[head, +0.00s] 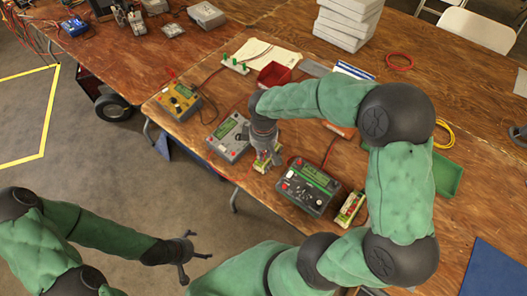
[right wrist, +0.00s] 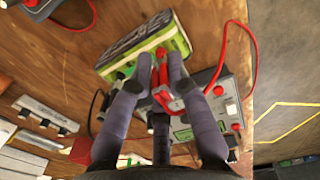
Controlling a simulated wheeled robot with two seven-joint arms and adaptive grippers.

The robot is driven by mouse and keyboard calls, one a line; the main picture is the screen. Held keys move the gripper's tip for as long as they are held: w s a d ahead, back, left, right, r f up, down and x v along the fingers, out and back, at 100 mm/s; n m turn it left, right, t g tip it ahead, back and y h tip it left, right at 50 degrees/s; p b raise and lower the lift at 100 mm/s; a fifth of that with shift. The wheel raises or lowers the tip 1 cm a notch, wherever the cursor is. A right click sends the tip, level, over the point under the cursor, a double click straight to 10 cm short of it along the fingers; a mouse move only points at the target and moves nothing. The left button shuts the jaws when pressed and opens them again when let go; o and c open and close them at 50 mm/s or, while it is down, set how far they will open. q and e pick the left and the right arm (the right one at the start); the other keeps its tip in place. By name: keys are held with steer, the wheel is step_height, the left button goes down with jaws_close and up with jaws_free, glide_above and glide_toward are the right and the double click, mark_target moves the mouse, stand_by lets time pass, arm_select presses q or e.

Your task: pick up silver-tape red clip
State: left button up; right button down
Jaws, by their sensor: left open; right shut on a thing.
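A red clip (right wrist: 163,97) sits between the fingers of my right gripper (right wrist: 167,62) in the right wrist view. Silver tape on it cannot be made out. A green-and-white battery pack (right wrist: 140,45) is just beyond the fingertips; whether the clip touches it is unclear. In the head view, my right gripper (head: 265,154) points down at this battery (head: 261,166) near the table's front edge, and its fingers hide the clip. My left gripper (head: 186,250) is open and empty, out over the floor in front of the table.
A grey charger (head: 307,187) stands right of my right gripper, with another battery (head: 350,209) beside it. A second grey charger (head: 229,137) and a yellow meter (head: 180,101) stand to the left. Red cables run between them. A red bin (head: 274,74) is behind.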

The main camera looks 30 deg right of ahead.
steer(key=shift+r, duration=0.55)
step_height(320, 180, up, 3)
steer(key=shift+f+p, duration=0.2)
steer(key=shift+p, duration=0.55)
steer(key=s+a+r+p, duration=0.5)
steer(key=s+a+r, duration=0.3)
steer(key=s, duration=0.3)
steer(key=shift+a+r, duration=0.25)
steer(key=shift+r, duration=0.35)
steer(key=shift+p, duration=0.3)
